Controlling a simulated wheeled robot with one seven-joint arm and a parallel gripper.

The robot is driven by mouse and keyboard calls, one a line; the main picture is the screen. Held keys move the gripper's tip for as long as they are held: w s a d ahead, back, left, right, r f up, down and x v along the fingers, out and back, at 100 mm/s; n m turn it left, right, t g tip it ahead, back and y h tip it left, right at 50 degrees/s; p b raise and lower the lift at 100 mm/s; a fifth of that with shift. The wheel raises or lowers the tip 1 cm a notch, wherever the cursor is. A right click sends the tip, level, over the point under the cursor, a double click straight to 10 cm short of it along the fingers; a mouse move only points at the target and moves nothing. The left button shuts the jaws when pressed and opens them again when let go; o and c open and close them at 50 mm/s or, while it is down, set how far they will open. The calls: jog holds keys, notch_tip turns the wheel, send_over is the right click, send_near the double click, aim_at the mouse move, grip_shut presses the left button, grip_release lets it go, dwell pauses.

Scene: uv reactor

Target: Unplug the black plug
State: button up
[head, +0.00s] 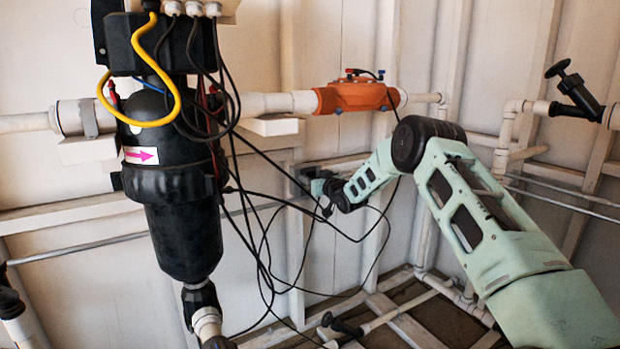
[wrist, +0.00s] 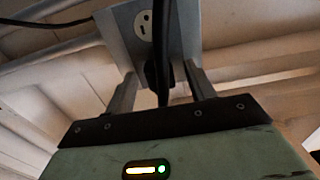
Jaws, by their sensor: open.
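In the wrist view, a black plug (wrist: 153,76) with its black cable sits in the lower socket of a grey outlet box (wrist: 118,30). An upper socket (wrist: 143,24) is bare. My gripper (wrist: 160,84) is open, with one finger on each side of the plug. I cannot tell whether the fingers touch it. In the head view, my gripper (head: 325,187) is small and far off, at the outlet on the back wall. The plug is too small to make out there.
A black filter housing (head: 180,200) with a yellow cable (head: 140,45) stands at the left. Several loose black cables (head: 265,230) hang between it and my gripper. An orange flow unit (head: 355,97) sits on the white pipe above. Black-handled valves (head: 575,95) are at the right.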

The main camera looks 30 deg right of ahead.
jog(key=shift+c, duration=0.3)
grip_shut()
jog(key=shift+s, duration=0.15)
jog(key=shift+s+d+p, duration=0.1)
jog(key=shift+s+p, duration=0.2)
jog(key=shift+s, duration=2.55)
